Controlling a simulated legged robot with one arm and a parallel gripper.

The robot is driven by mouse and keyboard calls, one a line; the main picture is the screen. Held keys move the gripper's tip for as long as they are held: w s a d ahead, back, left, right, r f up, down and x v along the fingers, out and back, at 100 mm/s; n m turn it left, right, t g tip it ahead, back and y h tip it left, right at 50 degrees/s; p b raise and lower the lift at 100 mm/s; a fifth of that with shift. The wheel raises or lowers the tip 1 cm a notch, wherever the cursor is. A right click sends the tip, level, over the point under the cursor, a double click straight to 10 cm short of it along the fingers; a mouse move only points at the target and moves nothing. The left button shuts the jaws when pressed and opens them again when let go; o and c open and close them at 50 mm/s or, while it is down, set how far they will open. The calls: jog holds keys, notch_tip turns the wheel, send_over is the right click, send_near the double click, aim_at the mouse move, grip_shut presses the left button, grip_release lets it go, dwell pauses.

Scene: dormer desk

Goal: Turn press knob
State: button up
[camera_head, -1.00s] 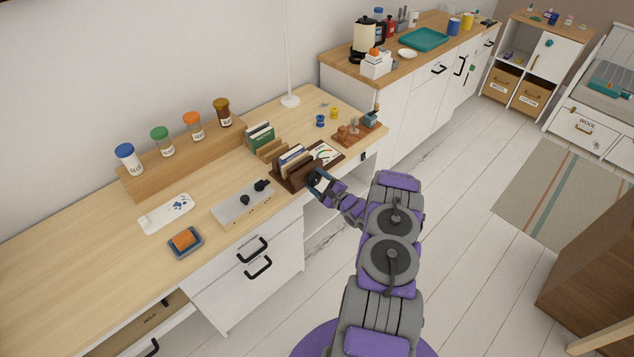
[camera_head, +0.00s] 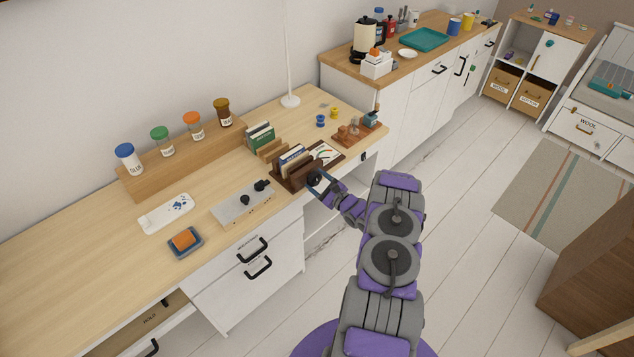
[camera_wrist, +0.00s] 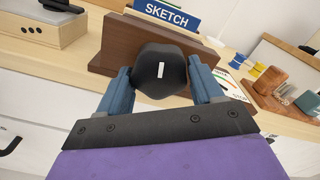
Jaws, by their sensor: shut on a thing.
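The press knob (camera_wrist: 160,70) is a black, many-sided knob with a short white mark, seen on the front of a dark brown wooden press (camera_wrist: 112,42) in the wrist view. My gripper (camera_wrist: 160,82) has its two blue fingers on either side of the knob and is shut on it. In the head view my gripper (camera_head: 318,184) is at the front of the dark wooden press (camera_head: 290,180), near the desk's front edge. The press holds several upright books or cards, one labelled SKETCH (camera_wrist: 168,14). The fingers largely hide the knob in the head view.
A grey box with black knobs (camera_head: 241,205) stands left of the press. A wooden stand with small tools (camera_head: 355,132) is to the right. Green books (camera_head: 260,136) are behind. Drawers with black handles (camera_head: 252,250) are below the desk.

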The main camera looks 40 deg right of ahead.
jog(key=o, duration=0.6)
jog(key=shift+s+d+f, duration=0.15)
jog(key=shift+s+f, duration=0.05)
jog(key=shift+f, duration=0.2)
jog(key=o, duration=0.4)
jog(key=shift+w+d, duration=0.1)
jog(key=shift+d, duration=0.15)
jog(key=shift+c, duration=0.2)
jog(key=shift+a+r, duration=0.15)
jog(key=shift+s+a+r, duration=0.1)
jog(key=shift+s, duration=0.45)
jog(key=s+d+p, duration=0.1)
jog(key=s+p, duration=0.2)
jog(key=s, duration=1.3)
jog(key=shift+d+f, duration=0.2)
jog(key=shift+d, duration=0.2)
jog(key=shift+s, duration=0.1)
